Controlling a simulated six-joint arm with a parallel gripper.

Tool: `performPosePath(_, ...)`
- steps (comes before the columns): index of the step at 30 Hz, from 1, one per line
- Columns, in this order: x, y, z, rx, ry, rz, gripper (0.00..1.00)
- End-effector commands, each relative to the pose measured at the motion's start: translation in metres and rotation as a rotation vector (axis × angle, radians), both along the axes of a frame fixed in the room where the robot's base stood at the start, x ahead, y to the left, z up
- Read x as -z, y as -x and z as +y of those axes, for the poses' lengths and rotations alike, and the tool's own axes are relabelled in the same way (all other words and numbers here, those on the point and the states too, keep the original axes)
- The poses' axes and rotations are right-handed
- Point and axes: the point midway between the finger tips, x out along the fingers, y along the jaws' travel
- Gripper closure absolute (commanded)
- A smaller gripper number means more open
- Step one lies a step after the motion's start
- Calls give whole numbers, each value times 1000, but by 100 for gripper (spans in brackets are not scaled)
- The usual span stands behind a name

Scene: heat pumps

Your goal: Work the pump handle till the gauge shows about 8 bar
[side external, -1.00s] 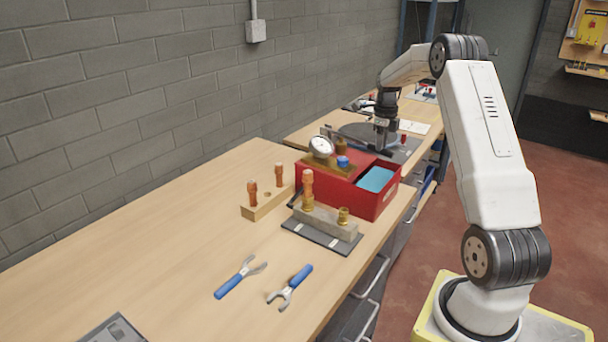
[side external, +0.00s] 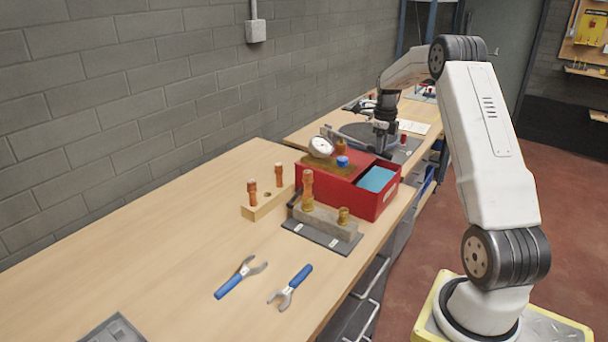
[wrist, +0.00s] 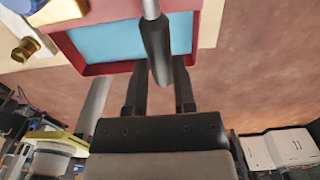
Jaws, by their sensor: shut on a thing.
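The red pump box (side external: 338,193) stands on the bench with blue liquid (side external: 376,180) in its open tank. A round white gauge (side external: 321,147) sits on top; its needle is too small to read. The grey pump handle (side external: 347,136) runs behind the box top toward my gripper (side external: 381,149). In the wrist view the handle's dark grip (wrist: 155,52) lies between the two fingers of my gripper (wrist: 159,85), which is shut on it. The fingertips are partly hidden in the side view.
A blue cap (side external: 342,161) sits beside the gauge. A grey block with copper and brass fittings (side external: 325,219) stands in front of the box. A wooden holder (side external: 266,204) carries copper pieces. Two blue-handled tools (side external: 240,277) lie forward.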

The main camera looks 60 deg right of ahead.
Motion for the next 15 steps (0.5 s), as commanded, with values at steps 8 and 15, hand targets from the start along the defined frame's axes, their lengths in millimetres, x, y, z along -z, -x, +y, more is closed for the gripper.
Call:
performPosePath(8, 1, 1, 2, -1, -7, 5, 78)
performPosePath(15, -16, 0, 2, -1, -5, 2, 78)
